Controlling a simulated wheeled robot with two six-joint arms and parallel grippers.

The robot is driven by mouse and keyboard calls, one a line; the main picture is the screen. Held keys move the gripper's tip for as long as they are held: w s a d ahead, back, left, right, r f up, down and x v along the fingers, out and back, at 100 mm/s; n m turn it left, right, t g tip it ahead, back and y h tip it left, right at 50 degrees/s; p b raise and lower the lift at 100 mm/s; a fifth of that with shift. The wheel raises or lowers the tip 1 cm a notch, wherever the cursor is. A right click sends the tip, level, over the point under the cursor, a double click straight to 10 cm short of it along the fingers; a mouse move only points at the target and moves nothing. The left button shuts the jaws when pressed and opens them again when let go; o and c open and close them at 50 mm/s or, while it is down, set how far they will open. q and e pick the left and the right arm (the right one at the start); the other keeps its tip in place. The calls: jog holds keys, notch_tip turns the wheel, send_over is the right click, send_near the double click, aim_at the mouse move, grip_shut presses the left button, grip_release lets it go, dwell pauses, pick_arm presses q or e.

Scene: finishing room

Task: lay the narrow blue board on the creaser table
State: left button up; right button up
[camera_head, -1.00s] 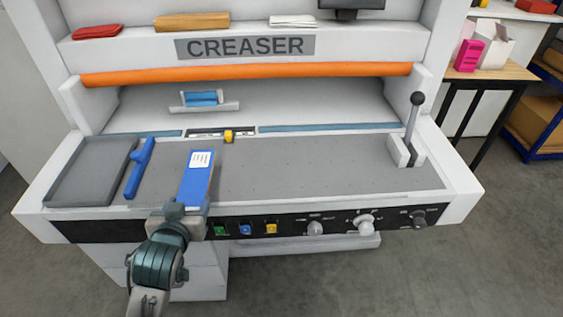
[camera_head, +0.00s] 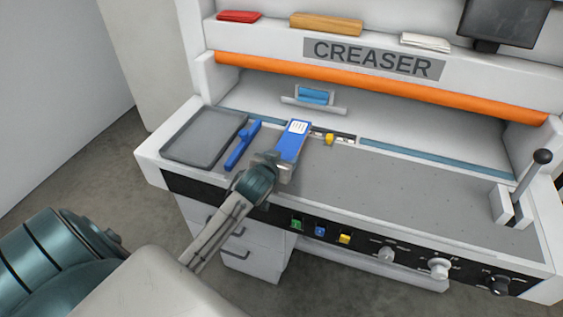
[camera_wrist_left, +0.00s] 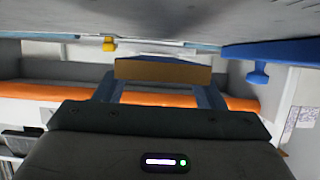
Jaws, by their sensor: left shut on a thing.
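The narrow blue board (camera_head: 290,146), with a white label on its upper face, is over the left part of the grey creaser table (camera_head: 385,190). My left gripper (camera_head: 275,162) is shut on its near end. In the left wrist view the board's tan and blue end (camera_wrist_left: 163,71) sits between the two fingers (camera_wrist_left: 160,92), with the table surface close by. I cannot tell whether the board touches the table. My right gripper is not in view.
A blue bar with a knob (camera_head: 243,145) lies just left of the board, beside a grey tray (camera_head: 203,137). A yellow slider (camera_head: 329,138) is at the back, right of the board. A lever (camera_head: 530,180) stands at the far right. The table's middle is clear.

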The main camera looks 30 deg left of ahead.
pick_arm(q)
jog(key=shift+w+a+f, duration=0.1)
jog(key=shift+w+a, duration=0.05)
jog(key=shift+w, duration=0.05)
notch_tip(320, 180, down, 3)
jog(key=shift+p, duration=0.6)
jog(key=shift+f, duration=0.2)
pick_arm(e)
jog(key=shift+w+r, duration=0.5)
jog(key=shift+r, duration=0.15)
pick_arm(q)
jog(key=o, duration=1)
jog(key=shift+f, duration=0.1)
jog(key=b+v, duration=0.2)
jog(key=v, duration=1)
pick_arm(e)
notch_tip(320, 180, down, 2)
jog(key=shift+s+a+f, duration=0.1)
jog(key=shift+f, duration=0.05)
